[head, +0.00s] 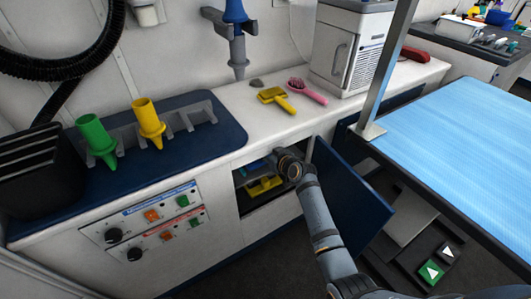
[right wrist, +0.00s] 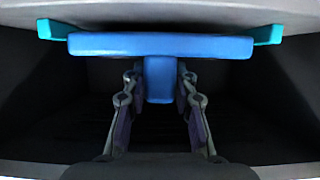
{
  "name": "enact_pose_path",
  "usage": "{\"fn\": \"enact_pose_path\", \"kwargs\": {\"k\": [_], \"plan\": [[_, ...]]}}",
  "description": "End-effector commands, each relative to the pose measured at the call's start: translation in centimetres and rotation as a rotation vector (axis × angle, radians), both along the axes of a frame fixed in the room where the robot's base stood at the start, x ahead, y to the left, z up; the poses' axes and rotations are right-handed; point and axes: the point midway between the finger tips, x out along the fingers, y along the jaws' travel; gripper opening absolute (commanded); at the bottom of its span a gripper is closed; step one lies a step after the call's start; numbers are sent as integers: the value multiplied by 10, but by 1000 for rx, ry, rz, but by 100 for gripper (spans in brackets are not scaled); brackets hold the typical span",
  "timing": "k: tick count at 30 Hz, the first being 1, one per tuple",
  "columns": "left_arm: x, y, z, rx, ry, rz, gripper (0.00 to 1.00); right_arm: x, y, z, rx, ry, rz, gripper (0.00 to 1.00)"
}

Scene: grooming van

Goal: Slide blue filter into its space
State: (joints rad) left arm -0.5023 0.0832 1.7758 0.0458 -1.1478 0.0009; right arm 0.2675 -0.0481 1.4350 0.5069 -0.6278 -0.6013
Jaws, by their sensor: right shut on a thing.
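The blue filter (right wrist: 100,45) is a flat bar with a short stem hanging from its middle, high up in the right wrist view. My right gripper (right wrist: 160,78) is shut on that stem, a finger on each side. Cyan rail ends (right wrist: 44,29) and (right wrist: 268,35) show just outside the filter's left and right ends, close under the compartment's top. How far the filter sits between the rails I cannot tell. In the head view my right arm reaches into the open cabinet (head: 243,204), hiding its fingers; a bit of blue shows there. My left gripper is not in view.
A yellow piece (head: 263,187) lies in the cabinet below the blue. The open dark-blue door (head: 347,200) stands right of my arm. Green (head: 95,137) and yellow (head: 147,120) nozzles stand in a rack on the counter. A yellow brush (head: 275,98) and pink brush (head: 306,92) lie farther back.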

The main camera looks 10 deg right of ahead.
Motion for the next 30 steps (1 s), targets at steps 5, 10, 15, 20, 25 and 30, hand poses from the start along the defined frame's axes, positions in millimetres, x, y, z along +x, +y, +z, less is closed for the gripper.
{"fn": "enact_pose_path", "kwargs": {"k": [5,10,15,20,25,30], "plan": [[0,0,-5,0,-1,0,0,0,0,-6,0,-1,0,0],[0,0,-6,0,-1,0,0,0,0,-9,0,-1,0,0],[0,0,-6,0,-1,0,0,0,0,-8,0,-1,0,30],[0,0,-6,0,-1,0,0,0,0,-8,0,-1,0,52],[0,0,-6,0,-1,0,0,0,0,-9,0,0,0,54],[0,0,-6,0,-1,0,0,-2,-1,-9,0,1,0,54]]}}
